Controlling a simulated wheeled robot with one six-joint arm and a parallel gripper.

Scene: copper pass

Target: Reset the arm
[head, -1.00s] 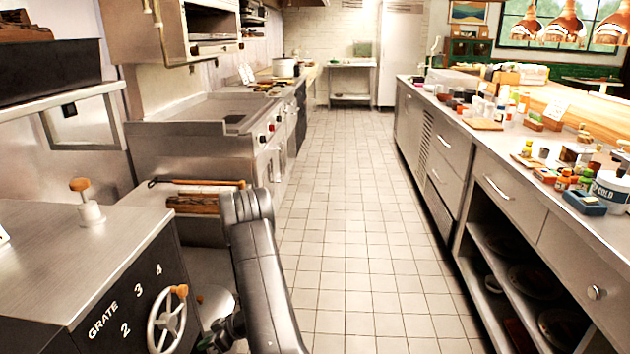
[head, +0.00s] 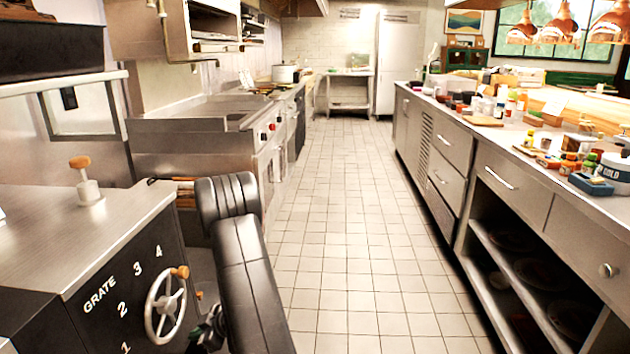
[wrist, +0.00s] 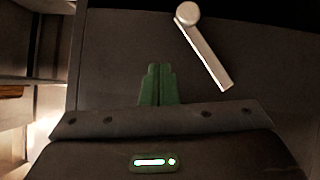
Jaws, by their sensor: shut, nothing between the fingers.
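My arm, dark and padded, rises at the lower middle of the head view, bent at a joint beside the grate cabinet. My gripper shows in the wrist view as two green fingers (wrist: 158,86) pressed together with nothing between them. They point toward a dark flat panel (wrist: 115,60). A pale lever with a round end (wrist: 205,45) is on that panel, to the right of and apart from the fingertips. In the head view the gripper end is low beside the cabinet and mostly hidden.
The cabinet marked GRATE (head: 90,235), with a handwheel (head: 165,305), stands close on the left. A steel range (head: 195,150) is beyond it. A long counter (head: 510,165) with jars and boards runs along the right. The tiled aisle (head: 345,220) between is clear.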

